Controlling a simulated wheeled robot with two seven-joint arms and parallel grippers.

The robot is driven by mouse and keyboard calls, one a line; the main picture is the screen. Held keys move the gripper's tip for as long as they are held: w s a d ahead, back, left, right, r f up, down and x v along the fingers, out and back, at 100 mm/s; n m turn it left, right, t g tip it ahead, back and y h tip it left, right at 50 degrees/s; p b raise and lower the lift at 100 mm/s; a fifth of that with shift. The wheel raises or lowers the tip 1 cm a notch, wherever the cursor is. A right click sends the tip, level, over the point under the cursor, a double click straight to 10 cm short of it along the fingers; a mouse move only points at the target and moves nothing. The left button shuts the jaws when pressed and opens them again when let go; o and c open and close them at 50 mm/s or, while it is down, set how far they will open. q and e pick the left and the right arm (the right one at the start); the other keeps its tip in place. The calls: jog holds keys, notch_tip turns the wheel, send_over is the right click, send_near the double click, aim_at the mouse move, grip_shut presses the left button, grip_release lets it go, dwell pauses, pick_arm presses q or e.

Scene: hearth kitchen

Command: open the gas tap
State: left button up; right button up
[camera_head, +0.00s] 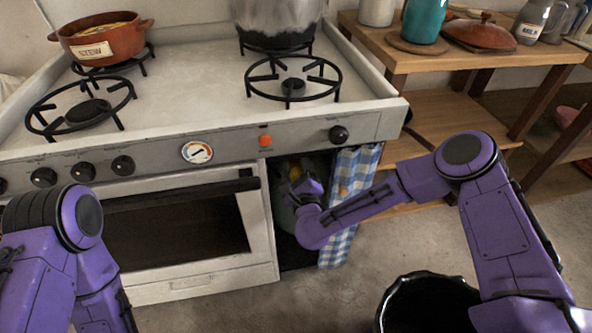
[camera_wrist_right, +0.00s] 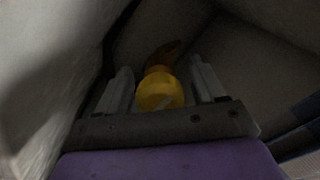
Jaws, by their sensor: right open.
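A yellow round knob, the gas tap (camera_wrist_right: 160,92), shows in the right wrist view between the two grey fingers of my right gripper (camera_wrist_right: 164,76). A brownish-orange part rises behind it. The fingers stand apart, with a gap visible on each side of the knob. In the head view my right arm reaches into the dark open compartment to the right of the oven. There my right gripper (camera_head: 299,186) is partly hidden, and a bit of yellow (camera_head: 296,171) shows just behind it. My left arm shows at the lower left, but its gripper is out of view.
The compartment has a blue checked curtain (camera_head: 352,190) drawn to its right side. The oven door (camera_head: 190,283) is shut at left. A wooden shelf (camera_head: 440,104) stands at right. A black bin (camera_head: 425,279) is on the floor near my right arm.

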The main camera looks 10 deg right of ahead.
jog(key=shift+w, duration=0.1)
jog(key=shift+c, duration=0.4)
jog(key=c, duration=1)
